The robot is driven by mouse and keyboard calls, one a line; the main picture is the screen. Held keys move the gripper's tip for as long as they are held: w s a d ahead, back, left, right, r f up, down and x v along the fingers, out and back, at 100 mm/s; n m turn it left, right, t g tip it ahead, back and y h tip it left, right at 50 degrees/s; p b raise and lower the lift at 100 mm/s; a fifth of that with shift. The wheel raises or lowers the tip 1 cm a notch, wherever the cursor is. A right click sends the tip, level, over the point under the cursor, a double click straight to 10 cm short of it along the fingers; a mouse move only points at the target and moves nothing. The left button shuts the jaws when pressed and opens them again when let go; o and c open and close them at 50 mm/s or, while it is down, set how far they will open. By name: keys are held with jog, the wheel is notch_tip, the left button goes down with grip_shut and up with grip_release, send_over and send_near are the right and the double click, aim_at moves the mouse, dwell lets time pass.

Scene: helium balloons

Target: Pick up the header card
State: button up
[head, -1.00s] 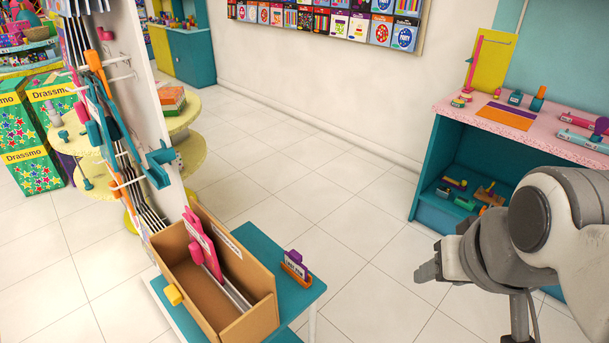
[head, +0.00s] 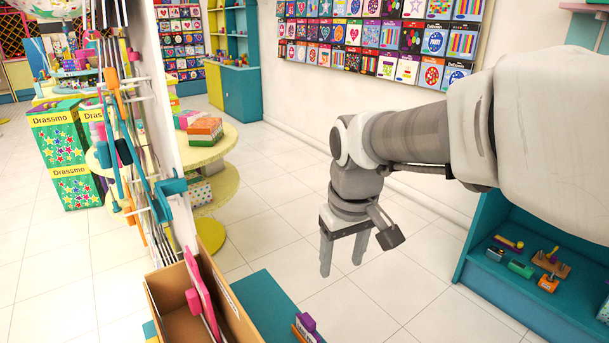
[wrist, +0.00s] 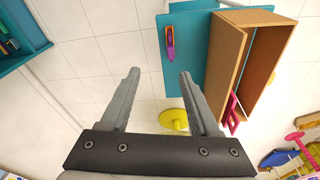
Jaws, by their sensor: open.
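No piece is clearly marked as the header card. A pink piece (head: 203,297) stands in the open cardboard box (head: 160,293) at the bottom of the head view, with pale card edges beside it. A small purple-topped card in an orange holder (head: 304,329) stands beside the box on the teal table (head: 262,299), partly cut off. My gripper (head: 342,268) is open and empty, above and beyond the table, apart from both. In the wrist view its fingers (wrist: 159,74) are spread, with the purple and orange holder (wrist: 170,42) and the box (wrist: 222,58) ahead.
A white rack panel (head: 160,120) with hanging coloured tools rises left of the box. A yellow round table (head: 212,150) stands behind it. A teal shelf unit (head: 500,300) is at the right. The tiled floor between is clear.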

aim_at(308, 318)
jog(key=w+a+f+n+g+b, duration=0.25)
jog(key=w+a+f, duration=0.35)
jog(key=f, duration=0.4)
jog(key=shift+t, duration=0.35)
notch_tip(308, 318, down, 11)
jog(key=b, duration=0.3)
jog(key=shift+w+f, duration=0.1)
jog(key=shift+f, duration=0.05)
jog(key=shift+d+f+b, duration=0.15)
jog(key=shift+f+b, duration=0.45)
jog(key=shift+f, duration=0.85)
jog(key=shift+d+f+b, duration=0.1)
jog(key=shift+f+b, duration=0.45)
jog(key=shift+f, duration=0.9)
grip_shut()
